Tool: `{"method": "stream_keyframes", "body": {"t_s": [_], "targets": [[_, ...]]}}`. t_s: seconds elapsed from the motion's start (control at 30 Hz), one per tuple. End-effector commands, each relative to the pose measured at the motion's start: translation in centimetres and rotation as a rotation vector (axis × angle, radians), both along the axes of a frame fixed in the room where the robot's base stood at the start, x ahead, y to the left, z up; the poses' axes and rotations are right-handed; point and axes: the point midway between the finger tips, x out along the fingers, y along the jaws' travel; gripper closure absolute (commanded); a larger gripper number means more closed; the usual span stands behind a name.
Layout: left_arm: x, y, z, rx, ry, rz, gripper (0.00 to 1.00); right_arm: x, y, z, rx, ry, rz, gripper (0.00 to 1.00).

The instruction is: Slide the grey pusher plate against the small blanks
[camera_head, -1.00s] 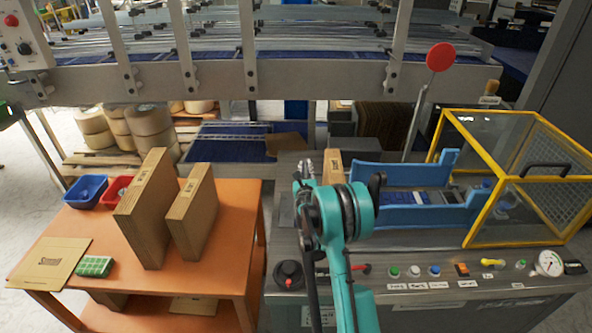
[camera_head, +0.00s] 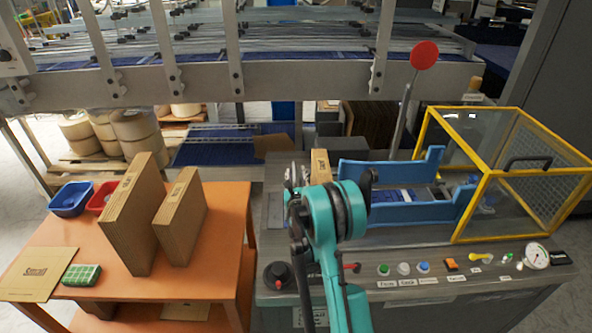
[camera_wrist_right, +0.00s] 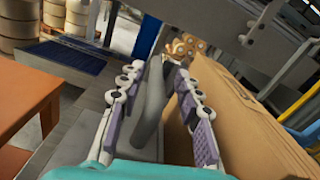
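My right gripper (camera_wrist_right: 158,90) is in the right wrist view, its two purple-padded fingers spread apart. A grey rounded bar (camera_wrist_right: 150,108) stands between the fingers, nearer the left one, with a gap to the right one. It may be the pusher plate's handle; I cannot make out the plate itself. A brown cardboard face, apparently the small blanks (camera_wrist_right: 235,110), stands close to the right of the fingers. In the head view the blanks' edge (camera_head: 320,164) shows just beyond my right gripper, whose fingertips are mostly hidden by its own wrist. My left gripper is not in view.
A blue guide (camera_head: 400,212) and a yellow-framed guard (camera_head: 480,175) stand to the right on the machine. A red knob (camera_head: 278,272) and several buttons line its front. An orange table (camera_head: 215,255) at left holds two large cartons (camera_head: 135,220) and bins.

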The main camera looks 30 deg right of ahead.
Motion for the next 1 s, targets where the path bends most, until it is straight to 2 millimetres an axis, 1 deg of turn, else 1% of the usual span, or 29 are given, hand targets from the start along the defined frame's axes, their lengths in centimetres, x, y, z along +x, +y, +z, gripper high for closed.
{"method": "stream_keyframes", "body": {"t_s": [0.03,0.1,0.27,0.6,0.67,0.73,0.77,0.87,0.97,1.0], "targets": [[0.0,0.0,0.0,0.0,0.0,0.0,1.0,-0.8,0.6,0.0,0.0,0.0,0.001,0.66],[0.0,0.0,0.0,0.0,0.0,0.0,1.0,-1.7,1.1,0.0,0.0,0.0,0.001,0.66],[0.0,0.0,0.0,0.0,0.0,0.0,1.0,-3.1,1.9,0.0,0.0,0.0,-0.001,0.66],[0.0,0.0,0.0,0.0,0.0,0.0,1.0,-3.3,2.0,0.0,0.002,-0.001,-0.001,0.66],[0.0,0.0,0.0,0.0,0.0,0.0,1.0,-3.3,2.0,0.2,0.014,-0.007,-0.002,0.66],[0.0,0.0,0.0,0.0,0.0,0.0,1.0,-3.4,2.2,0.9,0.055,-0.027,-0.007,0.66],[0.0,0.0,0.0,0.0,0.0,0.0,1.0,-3.5,2.3,1.3,0.084,-0.041,-0.011,0.66],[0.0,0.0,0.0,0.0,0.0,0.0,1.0,-4.1,3.1,3.4,0.244,-0.116,-0.032,0.66],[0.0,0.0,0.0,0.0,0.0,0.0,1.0,-5.4,4.5,6.1,0.505,-0.232,-0.075,0.66],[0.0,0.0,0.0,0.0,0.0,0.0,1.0,-6.2,5.1,7.0,0.621,-0.282,-0.098,0.66]]}}
